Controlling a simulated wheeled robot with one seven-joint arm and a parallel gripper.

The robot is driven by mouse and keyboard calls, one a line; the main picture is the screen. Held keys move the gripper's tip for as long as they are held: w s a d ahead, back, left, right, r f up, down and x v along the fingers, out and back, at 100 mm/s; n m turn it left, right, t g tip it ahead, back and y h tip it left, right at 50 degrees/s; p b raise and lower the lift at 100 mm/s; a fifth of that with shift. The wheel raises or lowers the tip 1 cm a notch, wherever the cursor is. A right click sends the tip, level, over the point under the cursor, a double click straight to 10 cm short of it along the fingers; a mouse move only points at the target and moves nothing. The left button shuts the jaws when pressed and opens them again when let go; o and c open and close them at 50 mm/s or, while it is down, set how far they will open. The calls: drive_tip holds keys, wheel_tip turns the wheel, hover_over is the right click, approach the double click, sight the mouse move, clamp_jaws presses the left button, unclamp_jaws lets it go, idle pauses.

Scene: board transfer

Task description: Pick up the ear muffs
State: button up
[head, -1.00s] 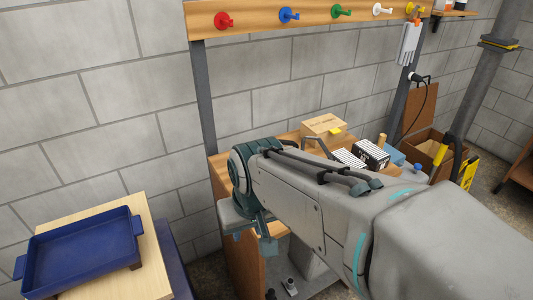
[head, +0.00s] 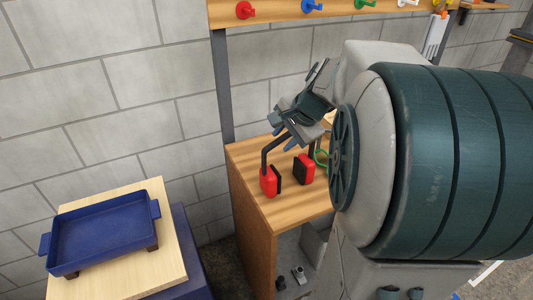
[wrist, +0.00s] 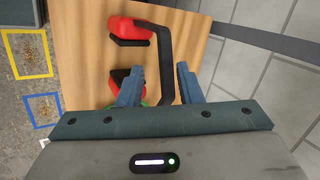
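The ear muffs (head: 268,182) have red cups with black pads and a black headband. They stand on the wooden workbench (head: 290,208) near its left end, cups down. My gripper (head: 288,133) is just above them, at the top of the headband, and partly hides it. In the wrist view my gripper (wrist: 158,80) is open, its two blue-grey fingers apart. The headband of the ear muffs (wrist: 165,58) runs through the space between the fingers, with no clear contact. One red cup is partly hidden behind the left finger.
A blue tray (head: 152,197) sits on a light wooden board (head: 172,262) at lower left. A rail with coloured pegs (head: 312,5) is on the wall above the bench. A green object (head: 321,158) lies close to the right cup. My arm hides the bench's right side.

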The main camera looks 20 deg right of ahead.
sight(279, 140)
drive_tip(key=shift+w+d+x, duration=0.1)
drive_tip(key=shift+w+x, duration=0.1)
drive_tip(key=shift+x, duration=1.35)
drive_tip(key=shift+w+d+x, duration=0.1)
drive_tip(key=shift+w+x, duration=0.1)
drive_tip(key=shift+x, duration=1.3)
drive_tip(key=shift+r, duration=0.2)
clamp_jaws()
